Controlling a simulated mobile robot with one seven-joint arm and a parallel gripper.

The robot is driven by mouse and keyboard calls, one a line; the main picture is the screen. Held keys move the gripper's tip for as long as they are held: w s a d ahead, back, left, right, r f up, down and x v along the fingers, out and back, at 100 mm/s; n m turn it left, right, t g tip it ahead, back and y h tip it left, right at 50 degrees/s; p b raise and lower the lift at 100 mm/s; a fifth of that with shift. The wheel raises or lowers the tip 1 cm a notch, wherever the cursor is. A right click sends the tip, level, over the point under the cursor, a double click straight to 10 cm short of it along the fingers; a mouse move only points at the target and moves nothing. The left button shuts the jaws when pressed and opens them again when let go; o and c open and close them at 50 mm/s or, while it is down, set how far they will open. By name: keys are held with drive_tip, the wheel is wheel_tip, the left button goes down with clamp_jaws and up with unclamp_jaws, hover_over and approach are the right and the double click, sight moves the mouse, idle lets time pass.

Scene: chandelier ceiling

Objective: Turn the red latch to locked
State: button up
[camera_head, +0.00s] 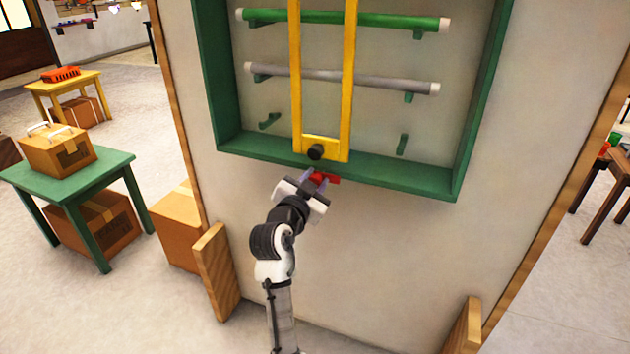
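The green frame holds a green rod (340,18) and a grey rod (340,77) on pegs. Wooden feet (215,272) flank the panel's base. A green table (108,163) with a cardboard box (58,150) stands left. The panel below the frame is clear right of my arm.

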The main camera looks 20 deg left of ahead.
drive_tip(key=shift+c, duration=0.5)
drive_tip(key=shift+n, duration=0.3)
drive_tip(key=n+p, duration=0.1)
drive_tip(key=n, duration=0.2)
drive_tip(key=shift+n, duration=0.4)
drive_tip(key=n+p, duration=0.2)
drive_tip(key=n, duration=0.2)
drive_tip(key=shift+r+n, duration=0.1)
drive_tip(key=shift+n, duration=0.2)
drive_tip(key=n+p, duration=0.3)
drive_tip(key=n, duration=0.1)
drive_tip(key=n+p, duration=0.2)
drive_tip(key=n, duration=0.2)
drive_tip(key=shift+n, duration=0.3)
drive_tip(key=shift+n+p, duration=0.3)
